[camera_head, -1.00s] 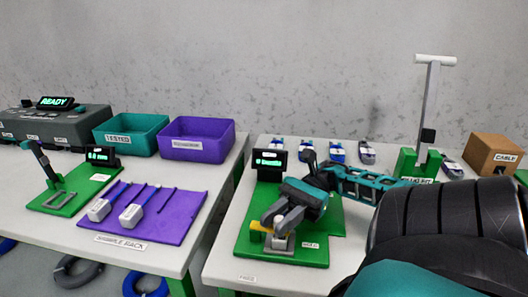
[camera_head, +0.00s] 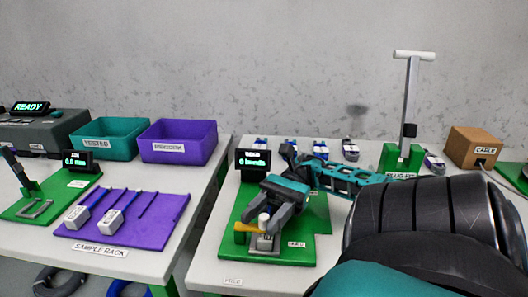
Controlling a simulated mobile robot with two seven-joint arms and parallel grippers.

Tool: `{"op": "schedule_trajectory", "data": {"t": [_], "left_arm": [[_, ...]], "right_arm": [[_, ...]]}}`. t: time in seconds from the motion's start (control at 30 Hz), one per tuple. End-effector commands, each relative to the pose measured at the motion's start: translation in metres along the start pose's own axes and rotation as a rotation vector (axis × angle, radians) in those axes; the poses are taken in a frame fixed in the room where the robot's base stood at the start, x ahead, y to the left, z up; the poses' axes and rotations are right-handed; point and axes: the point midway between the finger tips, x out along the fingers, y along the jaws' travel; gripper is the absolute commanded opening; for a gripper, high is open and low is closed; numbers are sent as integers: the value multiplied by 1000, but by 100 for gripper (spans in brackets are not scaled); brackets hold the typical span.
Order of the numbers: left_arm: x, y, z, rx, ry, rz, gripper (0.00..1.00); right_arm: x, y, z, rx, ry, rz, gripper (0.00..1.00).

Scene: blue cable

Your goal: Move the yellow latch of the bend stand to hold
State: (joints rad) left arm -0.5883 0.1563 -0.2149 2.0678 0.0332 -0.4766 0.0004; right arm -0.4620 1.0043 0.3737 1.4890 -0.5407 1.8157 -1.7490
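The bend stand is a green base (camera_head: 312,220) on the right-hand table, with a small black display (camera_head: 253,160) at its back left. Its yellow latch (camera_head: 245,227) points left near the front of the stand, beside a grey block with a white round post (camera_head: 264,220). My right gripper (camera_head: 264,216) reaches down over the post from behind. Its grey fingers are apart, one on either side of the post, with the left finger close to the latch. I cannot tell whether a finger touches the latch. My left gripper is not in view.
A green stand with a tall grey lever (camera_head: 410,95) and a cardboard cable box (camera_head: 473,147) stand at the back right. Several connectors lie along the back edge. The left table holds a purple sample rack (camera_head: 165,220), a teal bin (camera_head: 110,138) and a purple bin (camera_head: 180,143).

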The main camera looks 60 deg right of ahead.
Motion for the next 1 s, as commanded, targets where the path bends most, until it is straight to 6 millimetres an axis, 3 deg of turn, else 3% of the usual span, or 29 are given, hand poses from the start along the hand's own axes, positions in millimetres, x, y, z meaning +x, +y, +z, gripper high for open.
{"op": "schedule_trajectory", "data": {"t": [0.27, 0.63, 1.0], "left_arm": [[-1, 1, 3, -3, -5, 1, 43], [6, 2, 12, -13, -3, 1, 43], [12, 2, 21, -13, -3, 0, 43]], "right_arm": [[-2, 0, -1, 1, 0, 0, 46], [-54, -1, -2, -2, 1, -4, 46], [-75, 0, -1, 1, 1, 0, 46]]}}
